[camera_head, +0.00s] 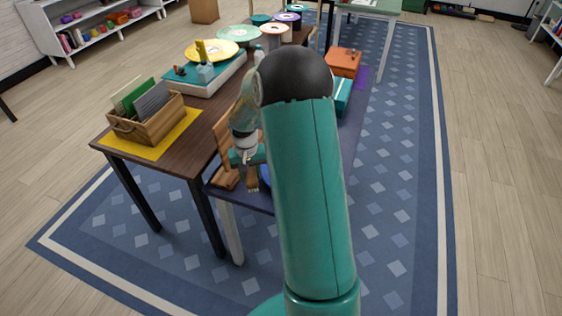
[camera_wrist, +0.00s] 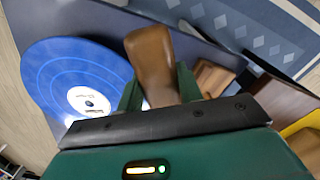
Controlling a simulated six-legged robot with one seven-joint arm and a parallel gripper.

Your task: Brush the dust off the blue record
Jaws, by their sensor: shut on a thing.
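The blue record (camera_wrist: 75,80), with a white centre label, lies flat on a dark surface in the wrist view. In the head view only a sliver of the record (camera_head: 264,176) shows beside my arm. My gripper (camera_wrist: 160,92) is shut on the brown wooden handle of a brush (camera_wrist: 150,52), to the right of the record. In the head view my gripper (camera_head: 247,157) is over the near end of the low dark table, with the brush's pale bristles (camera_head: 253,188) pointing down. My gripper hides part of the record's edge, and I cannot tell whether the bristles touch anything.
A wooden stand (camera_head: 226,150) is close beside my gripper. A wooden crate of sleeves (camera_head: 148,118) sits on a yellow mat on the brown table (camera_head: 190,140) at left. A turntable (camera_head: 208,78), an orange box (camera_head: 343,62) and several coloured records stand farther back.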

